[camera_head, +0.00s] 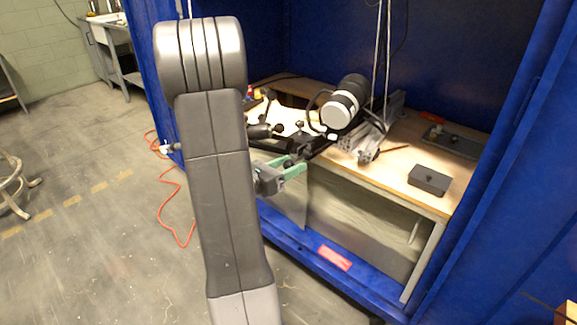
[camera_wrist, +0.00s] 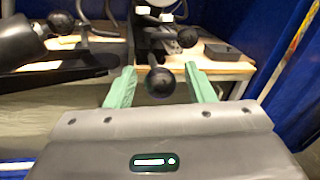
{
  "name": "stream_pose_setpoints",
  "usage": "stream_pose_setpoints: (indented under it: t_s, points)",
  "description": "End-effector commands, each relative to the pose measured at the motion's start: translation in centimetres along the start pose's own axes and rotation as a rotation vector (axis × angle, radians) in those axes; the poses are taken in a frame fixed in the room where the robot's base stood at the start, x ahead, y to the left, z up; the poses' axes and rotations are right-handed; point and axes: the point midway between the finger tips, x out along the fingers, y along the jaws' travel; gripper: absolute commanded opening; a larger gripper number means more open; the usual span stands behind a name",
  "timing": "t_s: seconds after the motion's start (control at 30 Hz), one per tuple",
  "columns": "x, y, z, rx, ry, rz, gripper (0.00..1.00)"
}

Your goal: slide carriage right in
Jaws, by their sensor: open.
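A black ball knob (camera_wrist: 160,82) shows in the wrist view, on the near end of a dark slide carriage (camera_wrist: 148,45) at the bench's front edge. My gripper (camera_wrist: 160,84) is open, with one green finger on each side of the knob in the picture. I see gaps on both sides; I cannot tell whether the knob is fully between the fingertips in depth. In the head view my gripper (camera_head: 298,168) is at the bench's front edge, beside the dark mechanism (camera_head: 318,142). My arm hides part of that area.
A black and white cylinder (camera_head: 345,102) on metal rails stands behind. A dark box (camera_head: 430,180) sits on the bench (camera_head: 400,192) at right. Other ball knobs (camera_wrist: 61,23) (camera_wrist: 187,38) stand close by. Blue walls (camera_head: 500,180) enclose the bench.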

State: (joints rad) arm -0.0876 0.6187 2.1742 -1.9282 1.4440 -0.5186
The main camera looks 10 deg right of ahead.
Motion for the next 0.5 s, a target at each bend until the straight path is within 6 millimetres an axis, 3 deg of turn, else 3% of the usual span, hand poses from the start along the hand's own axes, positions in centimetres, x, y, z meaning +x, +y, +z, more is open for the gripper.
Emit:
stream_pose_setpoints:
  t_s: [0.13,0.37,0.5]
  points:
    - [-0.02,0.01,0.00,0.000,0.000,0.000,0.49]
    - [-0.03,0.01,0.00,0.000,0.000,0.000,0.04]
    - [-0.02,0.01,0.00,0.000,0.000,0.000,0.00]
